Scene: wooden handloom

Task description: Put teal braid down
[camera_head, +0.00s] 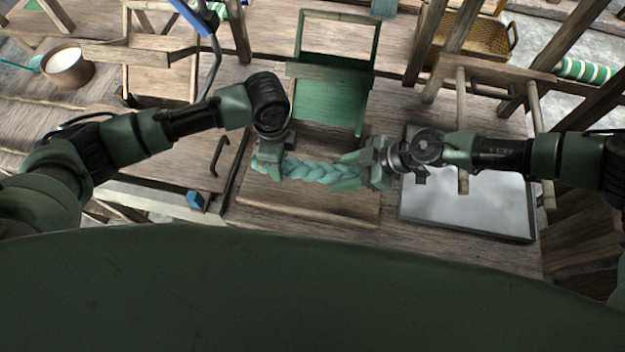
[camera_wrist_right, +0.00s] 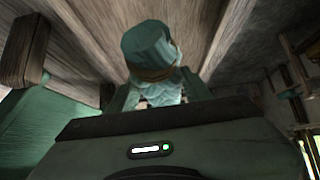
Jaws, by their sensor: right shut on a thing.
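The teal braid (camera_head: 312,171) stretches sideways between my two grippers, over a wooden board (camera_head: 320,207). My right gripper (camera_head: 368,166) is shut on the braid's right end. The right wrist view shows the teal end of the braid (camera_wrist_right: 152,50) with a darker band, between the fingers. My left gripper (camera_head: 268,157) is at the braid's left end, and its fingers are partly hidden by the wrist, so I cannot tell whether they grip it. I cannot tell whether the braid's middle touches the board.
A green panel (camera_head: 328,97) stands just behind the board. A grey reflective tray or plate (camera_head: 470,208) lies to the right, under my right arm. A basket (camera_head: 468,40) is at the back right. A bowl with white contents (camera_head: 68,68) is at the far left. Wooden loom beams surround the area.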

